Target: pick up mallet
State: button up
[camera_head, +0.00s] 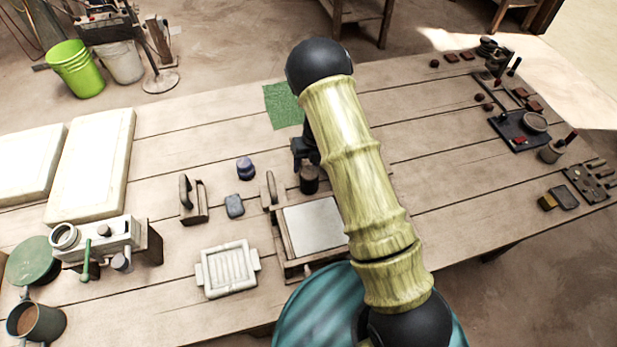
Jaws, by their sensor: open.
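A small dark cylinder (310,180) stands on the wooden table behind the box with the pale panel; it looks like the mallet's head, but I cannot be sure. Any handle is hidden behind my arm and gripper. My gripper (305,160) points down just above and beside the cylinder. Its jaws are open, and they are small and partly hidden by my arm. I cannot tell whether they touch the cylinder or are around it.
A wooden box with a pale panel (313,224) stands in front of the cylinder. A wooden float (193,201), a blue-grey block (234,206), a dark blue jar (245,169) and a white mould (228,270) lie left. A green mat (282,107) lies behind. The table's right middle is clear.

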jog(key=shift+a+f, duration=0.15)
jog(key=shift+f, duration=0.55)
jog(key=shift+a+f, duration=0.1)
jog(key=shift+f, duration=0.6)
grip_shut()
